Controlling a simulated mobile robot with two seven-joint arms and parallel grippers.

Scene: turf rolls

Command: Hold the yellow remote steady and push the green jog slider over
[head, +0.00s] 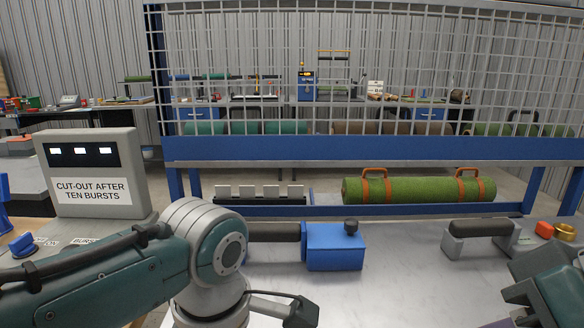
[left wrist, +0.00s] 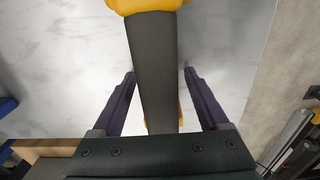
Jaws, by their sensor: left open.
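In the left wrist view my left gripper (left wrist: 160,73) is open. Its two dark fingers lie on either side of a dark grey bar (left wrist: 152,50) with gaps to both, so it is not gripped. The bar has a yellow end piece (left wrist: 145,5) at the top edge and some yellow beside it lower down; it looks like the yellow remote's grip. How deep the bar sits between the fingers I cannot tell. The remote and my left fingers are hidden behind my left arm in the head view. No green jog slider shows. My right gripper is not clearly visible.
On the metal bench (head: 400,275) are a blue box (head: 335,247) with a black knob and dark handle, and a grey bracketed handle (head: 482,229). A labelled grey box (head: 95,170) stands left. A mesh guard (head: 360,148) lies behind.

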